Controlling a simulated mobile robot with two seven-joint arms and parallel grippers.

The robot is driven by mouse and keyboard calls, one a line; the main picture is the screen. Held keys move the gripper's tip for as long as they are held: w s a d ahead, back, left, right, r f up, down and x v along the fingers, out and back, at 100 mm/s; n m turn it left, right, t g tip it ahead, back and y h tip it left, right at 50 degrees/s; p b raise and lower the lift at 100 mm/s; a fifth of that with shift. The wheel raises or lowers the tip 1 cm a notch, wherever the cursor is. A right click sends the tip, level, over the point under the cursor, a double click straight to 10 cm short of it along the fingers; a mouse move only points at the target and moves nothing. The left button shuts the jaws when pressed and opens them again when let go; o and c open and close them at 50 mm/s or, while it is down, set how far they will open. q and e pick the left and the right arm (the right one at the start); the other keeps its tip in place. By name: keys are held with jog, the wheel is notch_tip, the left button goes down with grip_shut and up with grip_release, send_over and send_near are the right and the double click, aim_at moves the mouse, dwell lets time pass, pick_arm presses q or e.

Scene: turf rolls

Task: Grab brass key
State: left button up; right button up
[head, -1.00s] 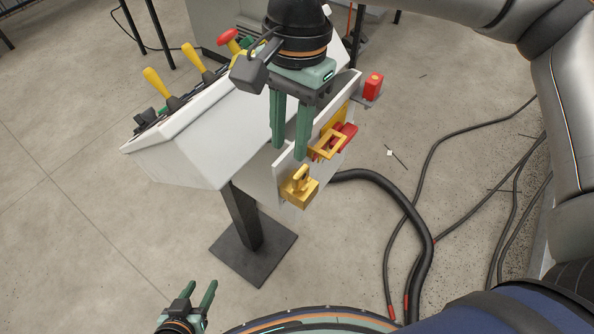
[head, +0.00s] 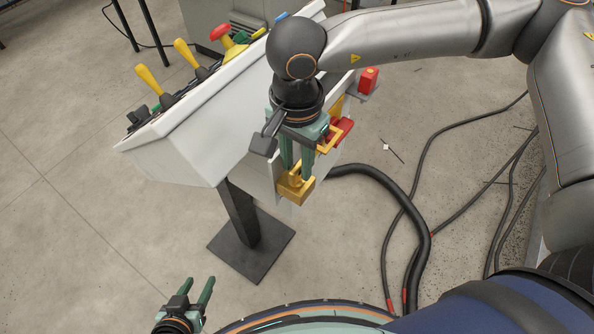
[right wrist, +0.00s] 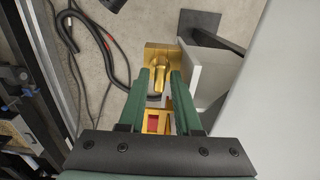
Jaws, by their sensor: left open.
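The brass key (right wrist: 159,70) stands up from a brass lock block (head: 297,195) on the lower front end of the white panel on the console's side. My right gripper (head: 295,172) points down over the block, its fingers hiding most of the key in the head view. In the right wrist view its fingers (right wrist: 159,78) are apart, with the key between or just beyond their tips. A small gap shows on each side, and I cannot tell whether either finger touches it. My left gripper (head: 199,284) is open and empty, low at the bottom left.
Behind the key are a yellow bracket (head: 341,128) and a red part, close to my right gripper. The sloped white console (head: 195,140) with colored levers stands left on a dark post. A red box (head: 368,78) is farther back. Black cables (head: 425,245) lie on the floor at right.

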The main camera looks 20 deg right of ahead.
jog(key=shift+f, duration=0.75)
grip_shut()
